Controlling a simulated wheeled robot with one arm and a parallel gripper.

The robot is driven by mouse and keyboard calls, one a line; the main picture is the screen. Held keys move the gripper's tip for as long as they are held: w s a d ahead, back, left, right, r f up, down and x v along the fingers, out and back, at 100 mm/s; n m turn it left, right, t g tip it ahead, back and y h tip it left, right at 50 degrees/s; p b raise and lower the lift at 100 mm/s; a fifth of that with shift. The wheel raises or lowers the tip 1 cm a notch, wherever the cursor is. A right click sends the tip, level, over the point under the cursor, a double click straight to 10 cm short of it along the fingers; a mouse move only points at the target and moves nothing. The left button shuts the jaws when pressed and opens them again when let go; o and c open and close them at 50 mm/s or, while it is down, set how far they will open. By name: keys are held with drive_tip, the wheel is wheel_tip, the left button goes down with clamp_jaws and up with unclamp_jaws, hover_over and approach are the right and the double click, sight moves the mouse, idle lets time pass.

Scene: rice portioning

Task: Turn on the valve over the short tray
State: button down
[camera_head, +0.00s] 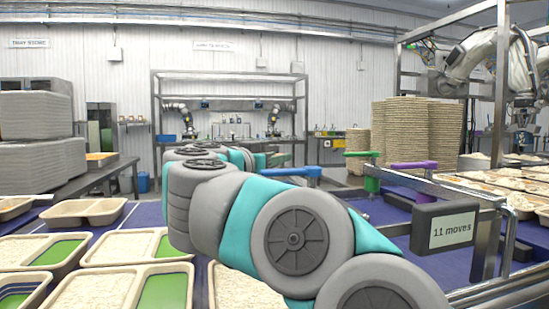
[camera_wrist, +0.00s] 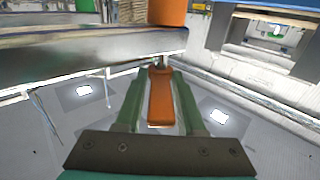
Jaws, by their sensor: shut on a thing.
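In the wrist view my gripper (camera_wrist: 160,78) has its two green fingers on either side of an orange valve handle (camera_wrist: 161,102), shut on it. The handle points toward the camera, below an orange cylindrical valve body (camera_wrist: 167,12) at the top edge. In the head view my arm covers the gripper and the orange valve. A blue valve handle (camera_head: 293,172), a green one (camera_head: 362,155) and a purple one (camera_head: 414,166) show there along the metal frame. I cannot tell which tray is the short one; the area under the orange valve is hidden.
Trays with rice and green compartments (camera_head: 130,267) lie on the blue belt at left. A sign reading "11 moves" (camera_head: 452,232) hangs on the metal frame at right. More rice trays (camera_head: 500,186) lie beyond it. A metal beam (camera_wrist: 90,50) runs close to my gripper.

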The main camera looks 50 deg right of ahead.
idle(0.4)
drive_tip(key=c, duration=0.7)
unclamp_jaws()
drive_tip(key=shift+s+a, duration=0.25)
drive_tip(key=shift+a, duration=1.7)
drive_tip(key=shift+s+a, duration=0.2)
drive_tip(key=shift+a, duration=1.75)
